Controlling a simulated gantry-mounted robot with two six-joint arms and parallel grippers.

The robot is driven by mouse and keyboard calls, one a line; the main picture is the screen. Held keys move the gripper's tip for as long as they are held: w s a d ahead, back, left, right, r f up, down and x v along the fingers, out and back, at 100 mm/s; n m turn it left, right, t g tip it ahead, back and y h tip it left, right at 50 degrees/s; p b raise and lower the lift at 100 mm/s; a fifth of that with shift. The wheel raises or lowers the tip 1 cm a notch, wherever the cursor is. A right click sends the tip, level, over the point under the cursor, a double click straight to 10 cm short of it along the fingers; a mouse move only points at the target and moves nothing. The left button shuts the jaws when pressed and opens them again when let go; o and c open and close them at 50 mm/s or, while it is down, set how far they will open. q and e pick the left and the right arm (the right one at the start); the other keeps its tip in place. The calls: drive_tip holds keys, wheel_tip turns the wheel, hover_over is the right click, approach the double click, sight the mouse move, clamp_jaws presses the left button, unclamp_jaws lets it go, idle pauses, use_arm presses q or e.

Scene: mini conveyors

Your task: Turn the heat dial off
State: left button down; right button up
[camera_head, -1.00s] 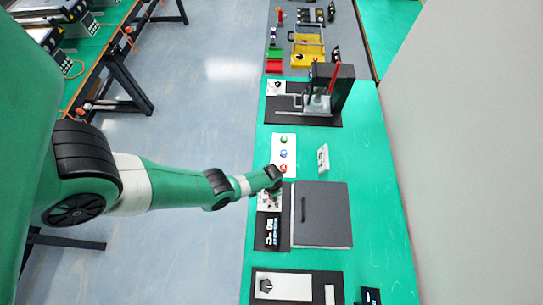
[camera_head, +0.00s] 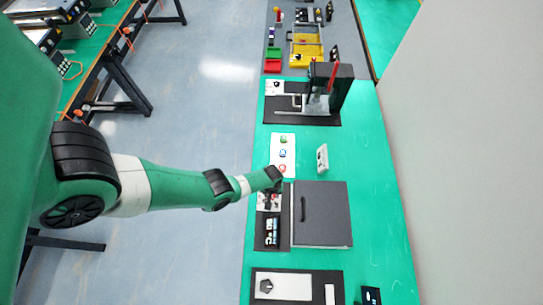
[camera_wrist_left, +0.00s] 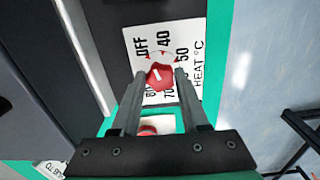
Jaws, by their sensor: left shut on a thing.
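The heat dial is a red knob (camera_wrist_left: 159,76) with a white mark, on a white panel (camera_wrist_left: 135,38) printed OFF, 40, 50, 70 and HEAT °C. I cannot tell which setting the white mark points at. My left gripper (camera_wrist_left: 161,73) is shut on the dial, with one finger on each side of the knob. In the head view, my left gripper (camera_head: 270,190) reaches down over the dial panel (camera_head: 268,203) beside the grey box, and the knob is hard to make out there. My right gripper is not in view.
The grey box with a dark handle (camera_head: 322,215) stands right of the panel. A display (camera_head: 271,231) lies below it. A white button plate (camera_head: 282,167) lies just above my gripper. A black-based device (camera_head: 328,95) stands further back. Green tabletop is clear at right.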

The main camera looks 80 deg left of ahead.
use_arm(q)
drive_tip(key=shift+n, duration=1.8)
drive_tip(key=shift+c, duration=2)
unclamp_jaws()
drive_tip(key=shift+w, duration=0.1)
